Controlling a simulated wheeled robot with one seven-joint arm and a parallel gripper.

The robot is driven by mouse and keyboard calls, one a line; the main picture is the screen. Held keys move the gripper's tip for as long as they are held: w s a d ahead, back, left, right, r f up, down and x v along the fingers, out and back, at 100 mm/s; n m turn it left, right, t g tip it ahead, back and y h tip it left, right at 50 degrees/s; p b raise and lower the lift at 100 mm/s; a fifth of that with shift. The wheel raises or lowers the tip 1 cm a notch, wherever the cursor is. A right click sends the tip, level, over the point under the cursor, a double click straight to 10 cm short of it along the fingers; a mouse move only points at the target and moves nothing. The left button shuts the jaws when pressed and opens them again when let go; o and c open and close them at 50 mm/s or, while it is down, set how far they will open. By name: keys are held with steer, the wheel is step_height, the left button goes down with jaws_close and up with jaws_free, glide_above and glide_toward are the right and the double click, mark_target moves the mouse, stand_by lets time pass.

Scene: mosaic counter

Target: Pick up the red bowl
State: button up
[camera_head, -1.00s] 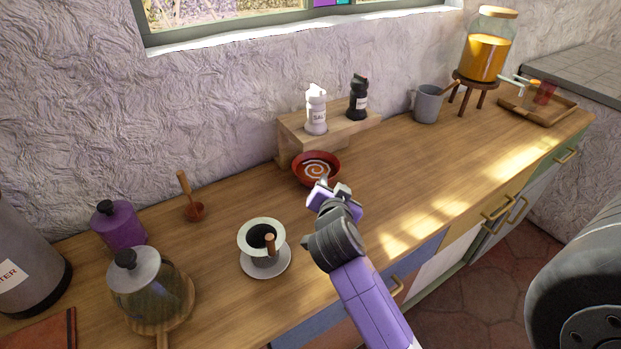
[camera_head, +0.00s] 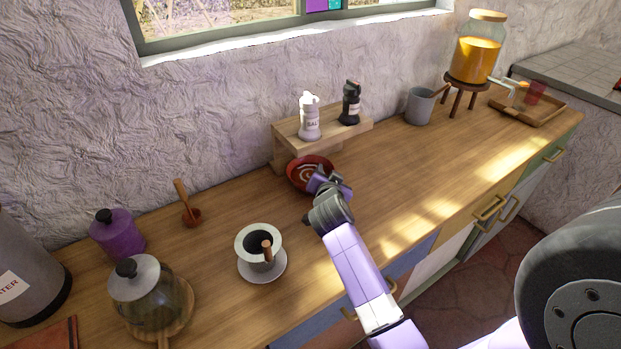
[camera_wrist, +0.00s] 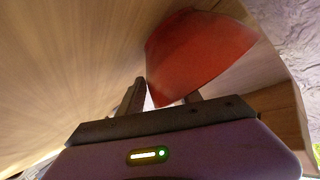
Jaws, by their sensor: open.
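The red bowl (camera_head: 298,180), with a pale spiral inside, is on the wooden counter just in front of the small wooden shelf. My gripper (camera_head: 322,180) is at the bowl's right front side and covers part of it in the head view. In the wrist view the bowl (camera_wrist: 200,50) fills the upper middle, close to my open gripper (camera_wrist: 165,93). One finger shows left of the bowl's edge; the other is partly hidden behind the bowl. The bowl's near edge appears between the fingers. I cannot tell whether they touch it.
The shelf (camera_head: 292,158) behind the bowl carries a white salt shaker (camera_head: 309,120) and a black shaker (camera_head: 350,104). A white dripper cup (camera_head: 258,245) on a saucer is at the front left. A grey mug (camera_head: 419,107) stands farther right. The counter between is clear.

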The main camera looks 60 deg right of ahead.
jaws_close()
steer(key=shift+s+f, duration=0.15)
steer(key=shift+f, duration=0.05)
stand_by(1.2)
